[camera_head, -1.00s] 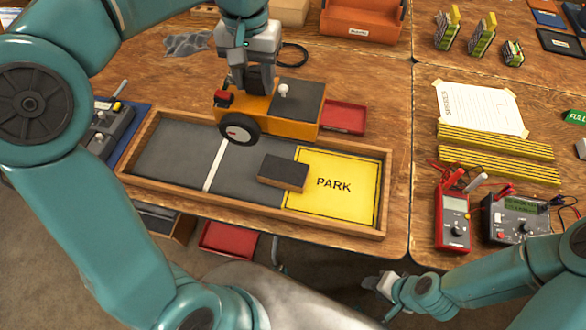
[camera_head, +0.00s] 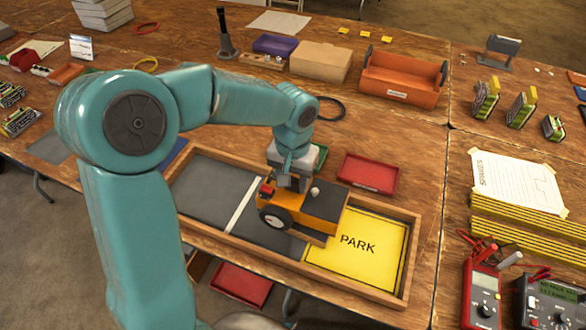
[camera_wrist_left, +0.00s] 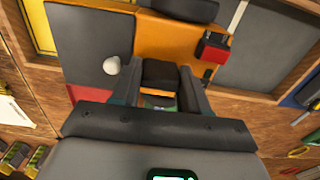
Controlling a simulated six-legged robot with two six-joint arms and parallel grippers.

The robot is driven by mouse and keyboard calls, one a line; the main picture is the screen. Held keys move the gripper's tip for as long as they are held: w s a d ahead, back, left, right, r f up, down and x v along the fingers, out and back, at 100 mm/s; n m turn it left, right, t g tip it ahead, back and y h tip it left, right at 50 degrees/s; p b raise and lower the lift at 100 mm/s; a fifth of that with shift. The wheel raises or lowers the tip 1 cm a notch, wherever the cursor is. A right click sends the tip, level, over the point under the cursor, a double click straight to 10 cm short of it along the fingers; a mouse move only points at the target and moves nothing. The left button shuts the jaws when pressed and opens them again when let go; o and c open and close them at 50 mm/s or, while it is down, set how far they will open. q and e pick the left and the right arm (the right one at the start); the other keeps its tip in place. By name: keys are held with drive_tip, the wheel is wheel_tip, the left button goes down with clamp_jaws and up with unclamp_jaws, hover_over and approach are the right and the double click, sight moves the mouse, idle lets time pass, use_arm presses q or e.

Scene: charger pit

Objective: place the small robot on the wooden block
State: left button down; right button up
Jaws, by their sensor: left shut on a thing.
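The small robot (camera_head: 322,205) has an orange body, a dark top plate with a white knob, a red part and a black wheel. My left gripper (camera_head: 291,181) is shut on its rear part and holds it upright over the tray. In the left wrist view the gripper's fingers (camera_wrist_left: 160,88) close around a dark piece on the orange body (camera_wrist_left: 165,38). The wooden block (camera_head: 314,238) shows only as a narrow edge under the small robot, mostly hidden by it. I cannot tell whether they touch. My right gripper is out of view.
The shallow wooden tray (camera_head: 228,242) has a dark floor, a white line and a yellow PARK area (camera_head: 360,250). A red bin (camera_head: 369,174) lies behind it. An orange toolbox (camera_head: 402,78) and cardboard box (camera_head: 320,62) stand farther back. Meters (camera_head: 482,300) are at the right.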

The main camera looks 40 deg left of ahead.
sight(293, 190)
use_arm(q)
drive_tip(key=shift+f, duration=2)
drive_tip(key=shift+f+b, duration=0.2)
drive_tip(key=shift+b, duration=0.1)
drive_tip(key=c, duration=0.6)
unclamp_jaws()
drive_tip(key=shift+o, duration=0.2)
drive_tip(key=shift+s, duration=0.1)
drive_tip(key=shift+r, duration=0.1)
wheel_tip(293, 190, up, 12)
drive_tip(key=shift+r+p, duration=0.1)
drive_tip(key=shift+p, duration=0.4)
